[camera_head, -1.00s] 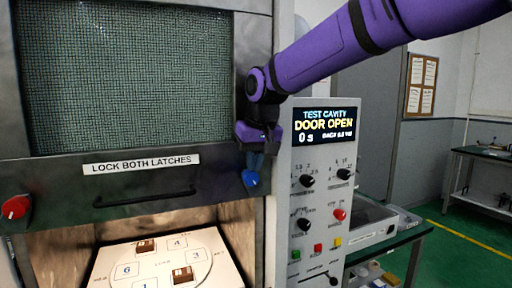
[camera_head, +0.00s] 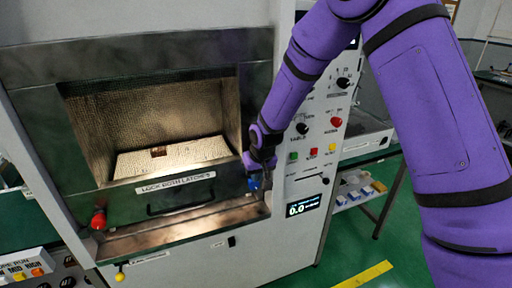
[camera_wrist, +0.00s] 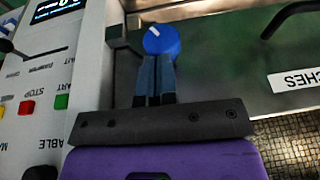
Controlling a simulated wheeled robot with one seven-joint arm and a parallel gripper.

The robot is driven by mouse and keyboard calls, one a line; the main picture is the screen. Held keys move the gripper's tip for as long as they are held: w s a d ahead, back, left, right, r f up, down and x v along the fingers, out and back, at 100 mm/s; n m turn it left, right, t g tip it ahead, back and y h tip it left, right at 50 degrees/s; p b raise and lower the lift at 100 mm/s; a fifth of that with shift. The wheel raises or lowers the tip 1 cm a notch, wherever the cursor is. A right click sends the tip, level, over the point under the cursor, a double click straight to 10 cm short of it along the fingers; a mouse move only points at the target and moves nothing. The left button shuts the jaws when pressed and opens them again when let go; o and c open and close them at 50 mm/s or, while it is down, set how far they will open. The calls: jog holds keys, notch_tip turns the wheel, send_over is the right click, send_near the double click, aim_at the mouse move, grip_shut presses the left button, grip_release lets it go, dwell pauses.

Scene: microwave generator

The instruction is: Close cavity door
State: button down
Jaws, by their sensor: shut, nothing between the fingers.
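The cavity door (camera_head: 110,205) is a dark metal panel with a mesh window (camera_head: 160,115), a label "LOCK BOTH LATCHES" and a black handle (camera_head: 180,205). It stands low in front of the cavity; the cavity floor shows through the mesh. A bare metal strip (camera_head: 185,230) shows below its lower edge; I cannot tell whether it is fully seated. A red latch knob (camera_head: 98,219) is at its left and a blue latch knob (camera_head: 253,184) at its right. My gripper (camera_head: 262,172) is shut and empty at the blue knob, which also shows just beyond its fingertips (camera_wrist: 156,70) in the wrist view.
The control panel (camera_head: 318,125) with knobs and coloured buttons stands close to the right of my gripper. A small display (camera_head: 303,206) is below it. A bench (camera_head: 375,160) with trays is farther right. Green floor (camera_head: 345,250) lies open at the lower right.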

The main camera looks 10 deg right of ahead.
notch_tip(320, 180, down, 10)
dwell(0.3)
jog(key=shift+f, duration=0.15)
